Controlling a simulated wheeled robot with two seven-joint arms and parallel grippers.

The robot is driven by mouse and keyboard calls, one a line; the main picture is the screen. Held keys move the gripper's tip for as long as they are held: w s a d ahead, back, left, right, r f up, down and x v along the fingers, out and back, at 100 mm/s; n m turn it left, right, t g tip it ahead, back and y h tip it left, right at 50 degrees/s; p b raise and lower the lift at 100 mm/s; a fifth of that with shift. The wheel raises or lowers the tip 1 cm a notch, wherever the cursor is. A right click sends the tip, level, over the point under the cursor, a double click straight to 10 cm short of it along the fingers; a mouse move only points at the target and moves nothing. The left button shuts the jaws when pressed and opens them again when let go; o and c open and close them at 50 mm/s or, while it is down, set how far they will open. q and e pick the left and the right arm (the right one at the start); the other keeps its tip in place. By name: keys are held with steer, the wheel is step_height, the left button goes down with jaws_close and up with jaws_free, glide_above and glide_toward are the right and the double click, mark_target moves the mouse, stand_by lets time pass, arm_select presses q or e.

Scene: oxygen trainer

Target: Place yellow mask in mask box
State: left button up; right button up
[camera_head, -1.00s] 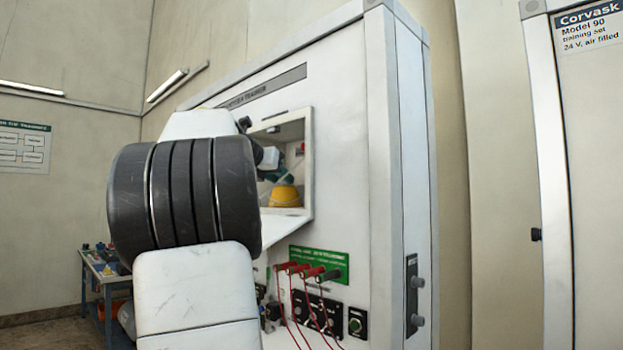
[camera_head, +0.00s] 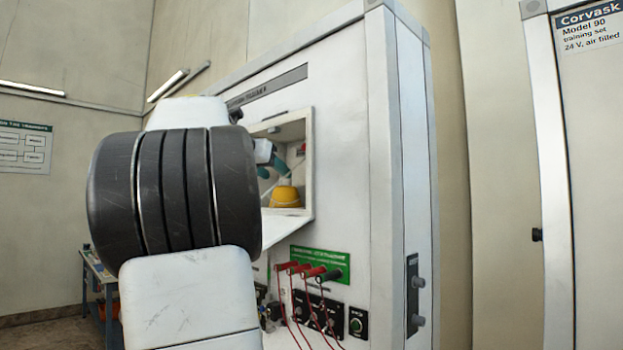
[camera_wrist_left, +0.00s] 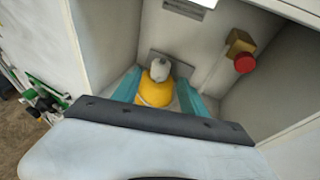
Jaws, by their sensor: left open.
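The yellow mask (camera_head: 285,196) sits on the floor of the open mask box (camera_head: 309,160) in the white trainer panel. The mask also shows in the left wrist view (camera_wrist_left: 155,93), with a grey-white fitting on top. My left gripper (camera_head: 272,178) reaches into the box opening, mostly hidden behind my own wrist in the head view. In the left wrist view its teal fingers (camera_wrist_left: 160,88) are spread, one on each side of the mask. I cannot tell whether either finger touches it. My right gripper is not in view.
A red button on a brass-coloured block (camera_wrist_left: 243,62) is on the box's wall. Below the box, red plugs (camera_head: 300,268) with hanging leads stick out of a green plate (camera_head: 338,262). A small bench (camera_head: 97,270) stands at the left.

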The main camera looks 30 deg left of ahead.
arm_select(q)
steer(key=v, duration=0.8)
steer(key=shift+s, duration=0.25)
steer(key=shift+r, duration=0.1)
stand_by(1.4)
